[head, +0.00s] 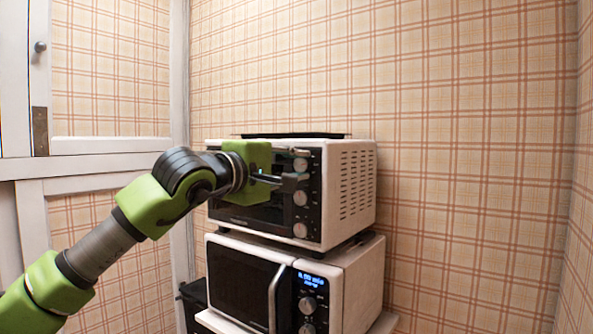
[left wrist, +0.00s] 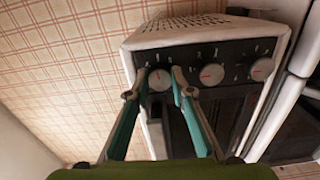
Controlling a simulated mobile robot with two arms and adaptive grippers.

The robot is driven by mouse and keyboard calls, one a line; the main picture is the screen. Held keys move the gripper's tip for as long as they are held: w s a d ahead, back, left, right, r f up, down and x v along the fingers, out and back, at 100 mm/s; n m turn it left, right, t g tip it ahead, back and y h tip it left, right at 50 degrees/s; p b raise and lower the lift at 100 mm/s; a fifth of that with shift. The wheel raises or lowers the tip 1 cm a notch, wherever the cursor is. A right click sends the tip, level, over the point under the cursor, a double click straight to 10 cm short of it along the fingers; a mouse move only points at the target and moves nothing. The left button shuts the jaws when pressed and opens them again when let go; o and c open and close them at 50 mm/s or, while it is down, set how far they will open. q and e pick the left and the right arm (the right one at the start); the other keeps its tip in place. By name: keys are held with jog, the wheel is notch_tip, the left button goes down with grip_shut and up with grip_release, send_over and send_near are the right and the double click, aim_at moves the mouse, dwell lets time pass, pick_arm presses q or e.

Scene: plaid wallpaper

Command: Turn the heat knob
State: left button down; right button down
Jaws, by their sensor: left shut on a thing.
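A white toaster oven (head: 352,190) with a dark front has three round knobs in a column at its right edge. The top knob (head: 301,165), middle knob (head: 300,198) and bottom knob (head: 300,230) show in the head view; their labels are too small to read. My left gripper (head: 291,180) is at the top knob. In the left wrist view the fingers (left wrist: 159,76) stand on either side of the top knob (left wrist: 160,80) and are shut on it. The middle knob (left wrist: 212,74) and bottom knob (left wrist: 262,68) are free. My right gripper is not in view.
The oven stands on a white microwave (head: 345,285) with a lit blue display and its own knobs. A dark flat tray (head: 293,135) lies on top of the oven. Plaid walls are behind and to the right. A white door (head: 25,180) is at the left.

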pick_arm(q)
jog(key=m, duration=0.6)
jog(key=shift+f+m+p, duration=0.15)
jog(key=shift+m+p, duration=0.15)
jog(key=shift+m, duration=1.8)
jog(key=shift+f, duration=0.1)
jog(key=c, duration=2)
grip_release()
jog(key=shift+c, duration=0.2)
